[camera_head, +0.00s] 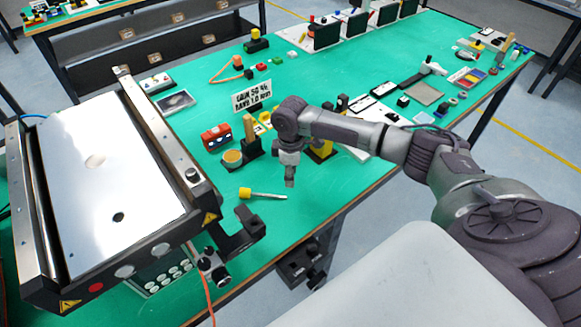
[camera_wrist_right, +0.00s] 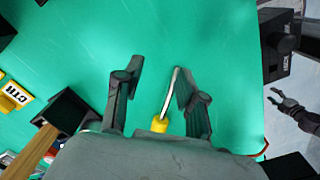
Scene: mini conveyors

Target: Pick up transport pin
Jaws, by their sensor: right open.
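The transport pin (camera_head: 262,194), a thin metal rod with a yellow head, lies flat on the green table right of the white-topped conveyor. My right gripper (camera_head: 290,182) is above the table, just beyond the rod end. In the right wrist view, the right gripper (camera_wrist_right: 158,80) is open and empty. The pin (camera_wrist_right: 170,97) shows between its fingers, its rod closer to the right finger and its yellow head near the palm. A small dark claw, seemingly my left gripper (camera_wrist_right: 284,104), shows over the floor at the right; its opening is too small to judge.
The conveyor (camera_head: 104,150) stands to the left, with a black bracket (camera_head: 238,232) near the pin. A black holder with a wooden handle (camera_head: 249,135), a round tan-topped pot (camera_head: 232,157) and a red box (camera_head: 216,137) stand behind. The table's front edge is close.

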